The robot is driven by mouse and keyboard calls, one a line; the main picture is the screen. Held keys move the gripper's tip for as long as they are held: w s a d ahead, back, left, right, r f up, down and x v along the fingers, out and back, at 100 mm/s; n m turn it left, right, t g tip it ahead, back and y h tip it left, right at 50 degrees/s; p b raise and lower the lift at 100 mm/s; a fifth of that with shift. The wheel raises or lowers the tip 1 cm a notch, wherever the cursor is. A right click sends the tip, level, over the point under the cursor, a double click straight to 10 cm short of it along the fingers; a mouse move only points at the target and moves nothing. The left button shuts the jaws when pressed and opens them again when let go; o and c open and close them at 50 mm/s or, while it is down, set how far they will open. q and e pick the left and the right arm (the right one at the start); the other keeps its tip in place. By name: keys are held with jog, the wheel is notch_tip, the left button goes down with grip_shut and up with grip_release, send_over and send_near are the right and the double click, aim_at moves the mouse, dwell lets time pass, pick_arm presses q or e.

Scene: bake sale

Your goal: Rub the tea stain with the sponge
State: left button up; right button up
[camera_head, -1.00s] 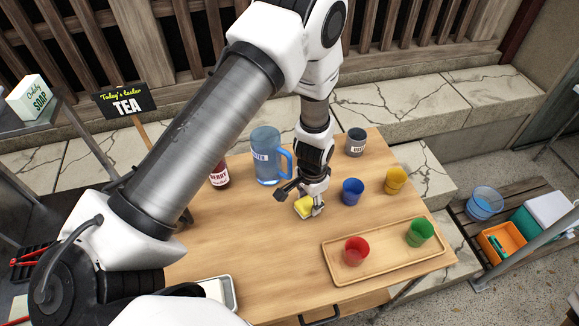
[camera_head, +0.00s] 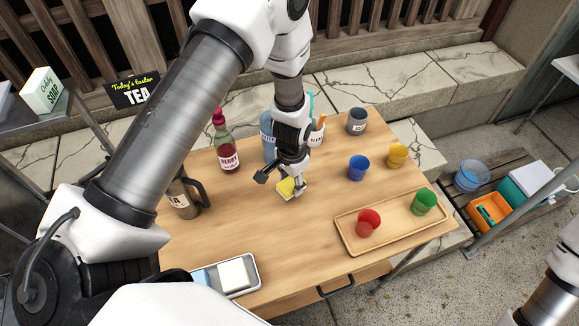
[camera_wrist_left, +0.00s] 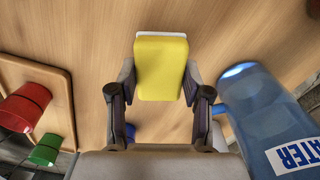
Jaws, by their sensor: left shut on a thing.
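A yellow sponge with a white layer (camera_head: 287,187) is at the middle of the wooden table (camera_head: 235,235). My left gripper (camera_head: 290,191) is shut on it, fingers on both sides, at or just above the tabletop; I cannot tell whether it touches. The left wrist view shows the sponge (camera_wrist_left: 161,67) between the fingertips. I see no tea stain on the bare wood; the sponge and arm may hide it. My right gripper is not in view, though part of an arm shows at the lower right.
Behind the sponge stand a berry bottle (camera_head: 228,150) and a blue water pitcher (camera_head: 268,135). A tea jug (camera_head: 183,200) is at left. Blue (camera_head: 358,167) and yellow cups (camera_head: 396,155) are at right. A wooden tray (camera_head: 386,237) holds red and green cups. The front middle is clear.

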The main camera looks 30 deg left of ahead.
pick_arm(q)
jog(key=shift+w+d+r+p, duration=0.15)
jog(key=shift+r+p, duration=0.15)
jog(key=shift+r, duration=0.2)
jog(key=shift+w+d+r+p, duration=0.15)
jog(key=shift+r+p, duration=0.1)
jog(key=shift+r, duration=0.25)
jog(key=shift+s+a+r+p, duration=0.15)
jog(key=shift+r+p, duration=0.3)
jog(key=shift+r, duration=0.15)
jog(key=shift+s+a+r+p, duration=0.1)
jog(key=shift+r+p, duration=0.3)
jog(key=shift+r, duration=0.5)
jog(key=shift+d+r+p, duration=0.1)
jog(key=shift+r+p, duration=0.1)
jog(key=shift+p, duration=0.2)
jog(key=shift+f, duration=0.1)
